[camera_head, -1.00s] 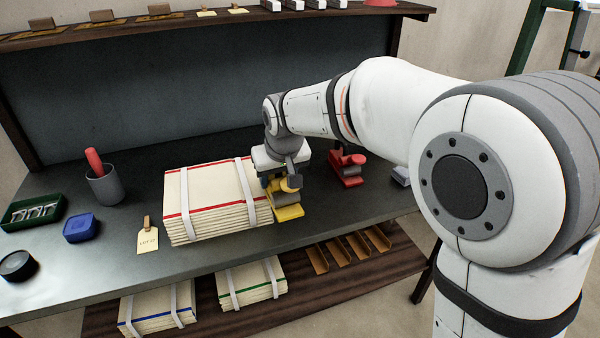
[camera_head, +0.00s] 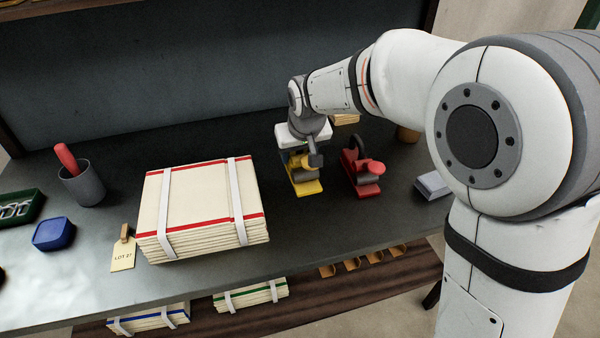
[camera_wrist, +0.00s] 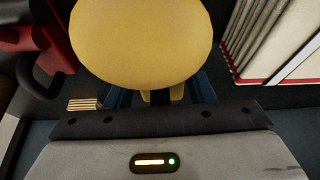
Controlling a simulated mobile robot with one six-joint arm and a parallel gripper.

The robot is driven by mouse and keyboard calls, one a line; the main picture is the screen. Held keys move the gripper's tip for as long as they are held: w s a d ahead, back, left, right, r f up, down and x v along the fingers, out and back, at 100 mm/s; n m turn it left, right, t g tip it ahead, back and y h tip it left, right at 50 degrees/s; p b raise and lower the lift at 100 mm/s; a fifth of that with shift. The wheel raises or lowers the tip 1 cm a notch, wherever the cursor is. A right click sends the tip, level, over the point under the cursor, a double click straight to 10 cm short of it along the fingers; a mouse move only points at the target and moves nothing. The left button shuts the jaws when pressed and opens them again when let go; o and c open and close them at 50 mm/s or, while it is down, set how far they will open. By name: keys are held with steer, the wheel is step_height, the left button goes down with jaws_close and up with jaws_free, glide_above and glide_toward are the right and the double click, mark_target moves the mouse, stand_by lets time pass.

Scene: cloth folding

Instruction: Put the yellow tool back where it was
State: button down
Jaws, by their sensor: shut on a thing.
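The yellow tool (camera_head: 307,187) is in my gripper (camera_head: 304,155), between the banded cloth stack and the red tool. In the wrist view its rounded yellow top (camera_wrist: 142,40) fills the upper middle, with the blue fingers (camera_wrist: 203,88) on either side below it. My gripper is shut on it. The tool looks upright, with its base at or just above the dark tabletop; I cannot tell whether it touches. My wrist hides its upper part in the head view.
The red tool (camera_head: 366,178) stands close on the right. The red-edged cloth stack (camera_head: 200,200) with white bands lies on the left. A grey block (camera_head: 433,186) sits at the right edge. A grey cup (camera_head: 84,186) and blue box (camera_head: 53,234) stand far left.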

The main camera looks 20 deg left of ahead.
steer(key=shift+f+b, duration=0.3)
steer(key=shift+f, duration=2.45)
steer(key=c, duration=1.1)
jaws_free()
steer(key=shift+f, duration=0.25)
steer(key=o, duration=0.5)
steer(key=shift+s, duration=0.1)
steer(key=shift+c, duration=0.2)
steer(key=shift+r, duration=0.1)
